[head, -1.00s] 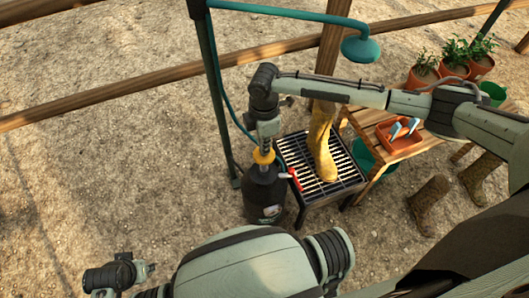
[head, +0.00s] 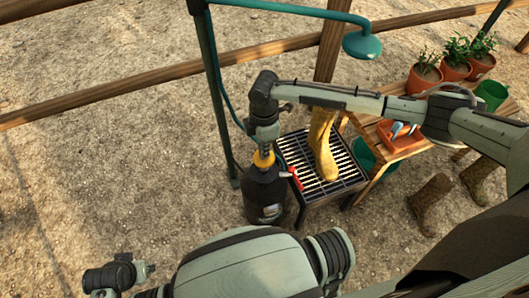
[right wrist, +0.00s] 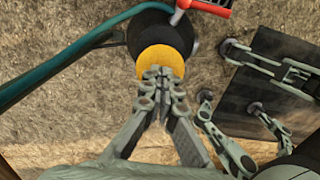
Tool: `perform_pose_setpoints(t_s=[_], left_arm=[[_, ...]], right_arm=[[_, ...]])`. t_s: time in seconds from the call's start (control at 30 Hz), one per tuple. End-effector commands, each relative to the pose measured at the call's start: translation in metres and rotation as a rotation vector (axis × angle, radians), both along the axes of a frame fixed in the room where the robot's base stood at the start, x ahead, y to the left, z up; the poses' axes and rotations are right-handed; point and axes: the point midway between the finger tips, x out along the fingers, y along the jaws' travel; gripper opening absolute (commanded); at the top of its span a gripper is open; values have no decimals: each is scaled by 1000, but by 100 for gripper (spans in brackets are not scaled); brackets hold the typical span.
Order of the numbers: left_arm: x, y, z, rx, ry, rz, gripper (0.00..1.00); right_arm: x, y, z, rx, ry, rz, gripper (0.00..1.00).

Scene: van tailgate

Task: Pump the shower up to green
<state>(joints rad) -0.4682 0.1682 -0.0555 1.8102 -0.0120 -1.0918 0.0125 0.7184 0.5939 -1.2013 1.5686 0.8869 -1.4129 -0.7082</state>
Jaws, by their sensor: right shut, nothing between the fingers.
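The shower's pump is a black tank (head: 264,195) with a yellow knob (head: 263,159) on top, standing on the sandy ground. My right gripper (head: 264,150) points down onto the knob. In the right wrist view the shut fingertips (right wrist: 162,76) lie over the yellow knob (right wrist: 160,58), with nothing between them; the black tank (right wrist: 150,30) is behind it. A small label (head: 272,211) shows low on the tank; no gauge reading can be made out. The teal shower head (head: 361,46) hangs from a green post. My left gripper (head: 145,270) is small at the lower left, its fingers unclear.
A red lever (head: 296,179) is beside the tank. A wooden bench (head: 378,160) holds plants and an orange tray (head: 400,143). Brown boots (head: 432,200) stand below. Ground left of the post is free.

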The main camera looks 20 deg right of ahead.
Motion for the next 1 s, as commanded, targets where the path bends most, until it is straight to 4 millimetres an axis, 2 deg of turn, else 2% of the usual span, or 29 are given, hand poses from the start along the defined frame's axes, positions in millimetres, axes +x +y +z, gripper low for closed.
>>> perform_pose_setpoints(t_s=[0.37,0.63,0.93,1.0], left_arm=[[0,0,-11,0,0,0,36],[0,0,-3,0,0,0,36],[0,0,27,0,0,0,36],[0,0,25,0,0,0,36]], right_arm=[[-2,0,-27,-1,4,0,0],[-2,0,-19,-1,3,1,0],[-2,0,9,-1,5,1,0],[-2,0,12,0,3,1,0]])
